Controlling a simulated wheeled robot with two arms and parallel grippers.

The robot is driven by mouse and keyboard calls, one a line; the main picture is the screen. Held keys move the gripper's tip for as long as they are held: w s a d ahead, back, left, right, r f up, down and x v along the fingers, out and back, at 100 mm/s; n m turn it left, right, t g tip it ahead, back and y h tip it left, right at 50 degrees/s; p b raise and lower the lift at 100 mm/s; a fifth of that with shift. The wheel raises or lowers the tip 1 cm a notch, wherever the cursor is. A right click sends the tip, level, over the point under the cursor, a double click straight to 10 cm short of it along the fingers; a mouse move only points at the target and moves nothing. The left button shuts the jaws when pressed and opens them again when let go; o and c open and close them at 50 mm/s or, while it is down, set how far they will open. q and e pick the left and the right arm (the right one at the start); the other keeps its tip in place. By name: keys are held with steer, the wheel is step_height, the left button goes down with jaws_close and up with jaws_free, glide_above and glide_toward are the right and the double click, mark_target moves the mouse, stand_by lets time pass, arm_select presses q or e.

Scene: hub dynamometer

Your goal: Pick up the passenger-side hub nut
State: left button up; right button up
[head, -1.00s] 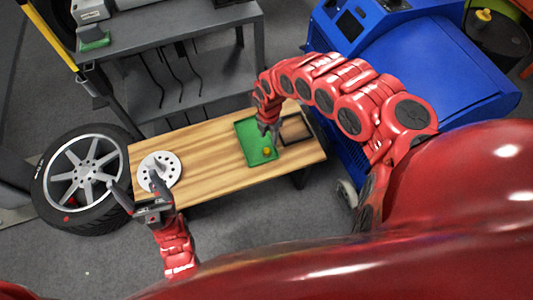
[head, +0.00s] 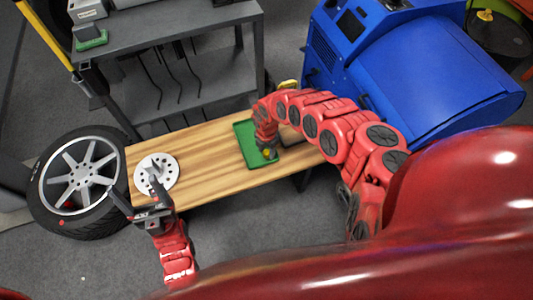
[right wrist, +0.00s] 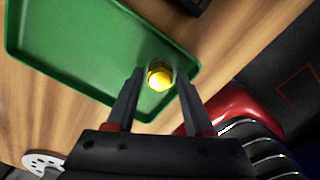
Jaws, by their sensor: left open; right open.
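A small gold-yellow hub nut (head: 268,154) sits on the green tray (head: 244,140) on the wooden bench. In the right wrist view the nut (right wrist: 160,76) lies near the tray's edge (right wrist: 60,68), between the fingertips of my right gripper (right wrist: 160,84). That gripper is open, with a finger on each side of the nut; I cannot tell whether either finger touches it. In the head view my right gripper (head: 266,149) is low over the tray and partly hides the nut. My left gripper (head: 132,184) is open and empty at the bench's left front edge.
A white disc with holes (head: 168,170) lies on the bench's left end (head: 205,165). A wheel (head: 76,183) leans at the left. A grey shelf cart (head: 180,65) stands behind, and a blue machine (head: 420,70) stands behind right. Mid-bench is clear.

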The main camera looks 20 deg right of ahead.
jaws_close()
steer(key=shift+r, duration=0.15)
